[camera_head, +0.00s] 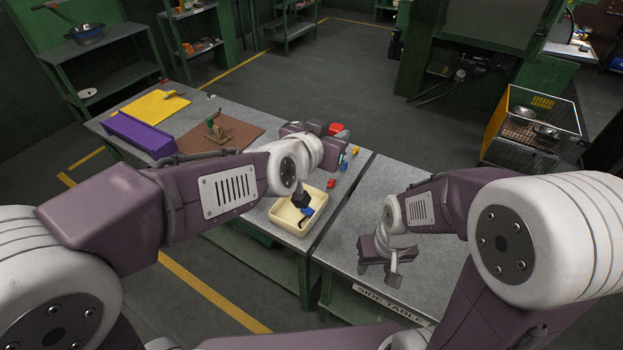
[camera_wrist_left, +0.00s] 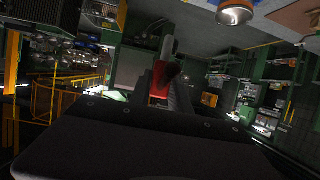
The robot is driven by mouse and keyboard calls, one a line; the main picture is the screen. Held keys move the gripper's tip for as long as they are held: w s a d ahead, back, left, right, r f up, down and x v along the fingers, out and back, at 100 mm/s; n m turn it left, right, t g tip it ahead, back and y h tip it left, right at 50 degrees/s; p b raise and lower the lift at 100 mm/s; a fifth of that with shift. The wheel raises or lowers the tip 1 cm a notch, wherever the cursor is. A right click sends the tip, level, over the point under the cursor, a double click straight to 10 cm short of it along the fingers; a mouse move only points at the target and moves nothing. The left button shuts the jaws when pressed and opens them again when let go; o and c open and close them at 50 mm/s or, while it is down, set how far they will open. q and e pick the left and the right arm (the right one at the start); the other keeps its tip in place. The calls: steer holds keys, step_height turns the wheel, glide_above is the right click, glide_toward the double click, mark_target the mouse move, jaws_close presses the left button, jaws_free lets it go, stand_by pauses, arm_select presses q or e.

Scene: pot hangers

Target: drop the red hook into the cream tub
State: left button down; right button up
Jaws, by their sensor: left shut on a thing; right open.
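My left gripper (camera_head: 326,131) is shut on the red hook (camera_head: 337,128). The hook also shows between the fingers in the left wrist view (camera_wrist_left: 160,80); its far side is hidden. The gripper is beyond the cream tub (camera_head: 279,215) in the head view, apart from it. The tub stands near the table's front right corner. A blue piece and a dark block show at the tub; whether the block lies inside is unclear. My right gripper (camera_head: 382,268) is open and empty, low over the side table (camera_head: 350,208).
Small blue, yellow and red pieces (camera_head: 331,183) lie along the table's right edge. A purple bin (camera_head: 140,133), yellow sheet (camera_head: 153,105) and brown board (camera_head: 222,138) with a green stand (camera_head: 214,128) are on the left. A wire cart (camera_head: 520,151) stands at right.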

arm_select(q)
steer(key=w+a+f+n+y+b, duration=0.1)
steer(key=w+a+f+b, duration=0.3)
steer(key=w+f, duration=0.95)
steer(key=w+a+f, duration=0.2)
steer(key=f, duration=0.6)
steer(key=w+a+f+m+h+b, duration=0.1)
steer(key=w+a+f, duration=0.1)
steer(key=f, duration=0.7)
steer(key=shift+a+f+m+h, duration=0.25)
steer(key=shift+a+m+h, duration=0.05)
steer(key=shift+a, duration=0.5)
step_height(320, 180, down, 6)
steer(key=b, duration=0.4)
steer(key=shift+r, duration=0.15)
steer(key=c, duration=1.1)
jaws_free()
steer(key=shift+g, duration=0.3)
